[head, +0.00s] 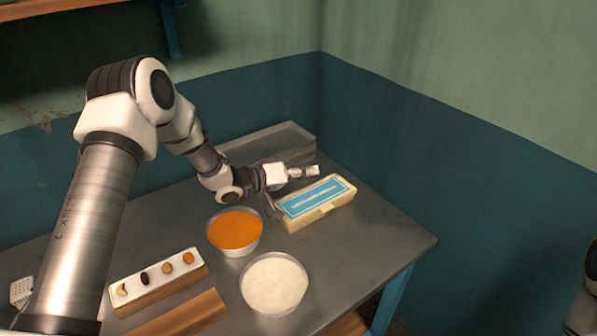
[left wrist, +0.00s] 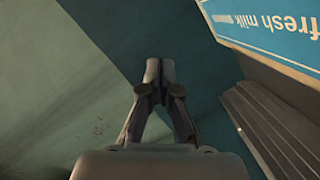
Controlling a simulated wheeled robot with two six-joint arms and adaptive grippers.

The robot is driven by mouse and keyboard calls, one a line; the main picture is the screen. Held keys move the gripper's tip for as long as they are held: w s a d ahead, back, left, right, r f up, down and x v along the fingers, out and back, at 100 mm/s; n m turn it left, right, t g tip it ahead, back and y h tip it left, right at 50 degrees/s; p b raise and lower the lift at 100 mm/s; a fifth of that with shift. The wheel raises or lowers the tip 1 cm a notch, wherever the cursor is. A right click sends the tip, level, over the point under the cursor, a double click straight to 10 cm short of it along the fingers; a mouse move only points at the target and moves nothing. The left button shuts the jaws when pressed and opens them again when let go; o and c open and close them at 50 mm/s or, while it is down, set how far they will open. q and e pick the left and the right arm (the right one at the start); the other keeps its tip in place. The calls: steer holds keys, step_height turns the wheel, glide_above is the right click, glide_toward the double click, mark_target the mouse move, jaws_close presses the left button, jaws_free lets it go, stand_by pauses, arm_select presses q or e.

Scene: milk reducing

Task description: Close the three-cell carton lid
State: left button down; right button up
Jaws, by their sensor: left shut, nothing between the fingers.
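The cream carton (head: 318,213) sits on the grey table. Its lid (head: 313,195) has a blue label with a pale strip and appears to lie flat over the cells, hiding them. I cannot tell whether it is fully seated. The label, reading "fresh milk" upside down, also shows at the upper right of the left wrist view (left wrist: 270,28). My left gripper (head: 313,171) is just behind the carton's far side, with its fingers together and empty. The closed fingers show mid-frame in the left wrist view (left wrist: 160,66). My right gripper is out of view.
A grey box (head: 268,143) stands behind the left gripper. A bowl of orange contents (head: 235,231) and a bowl of pale contents (head: 274,285) stand left of and in front of the carton. A block with several small pieces (head: 157,281) lies front left. Table right of the carton is clear.

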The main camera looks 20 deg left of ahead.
mark_target(320, 210)
arm_select(q)
steer(key=shift+s+d+f+m+y+b, duration=0.25)
steer(key=shift+d+f+m+b, duration=0.1)
steer(key=shift+d+f+m, duration=0.2)
steer(key=shift+s+d+f+m+y+b, duration=0.15)
steer(key=shift+d+f+m+y+b, duration=0.15)
steer(key=shift+d+f+m, duration=0.2)
steer(key=shift+s+d+f+m+b, duration=0.35)
steer(key=shift+d+f+m+b, duration=0.1)
steer(key=shift+m, duration=0.3)
steer(key=shift+s+d+f+y, duration=0.1)
steer(key=shift+d+f+y, duration=0.1)
steer(key=shift+f+y, duration=0.05)
steer(key=shift+s+d+f+b, duration=0.25)
steer(key=shift+d+f+b, duration=0.2)
steer(key=shift+f+b, duration=0.3)
steer(key=v, duration=0.5)
steer(key=f+v, duration=0.1)
steer(key=v, duration=0.4)
steer(key=f+v, duration=0.1)
steer(key=v, duration=0.4)
steer(key=shift+s+a+f, duration=0.15)
steer(key=shift+s+a, duration=0.15)
steer(key=shift+s, duration=0.15)
steer(key=shift+s+a, duration=0.35)
steer(key=shift+s, duration=0.2)
steer(key=shift+f, duration=0.1)
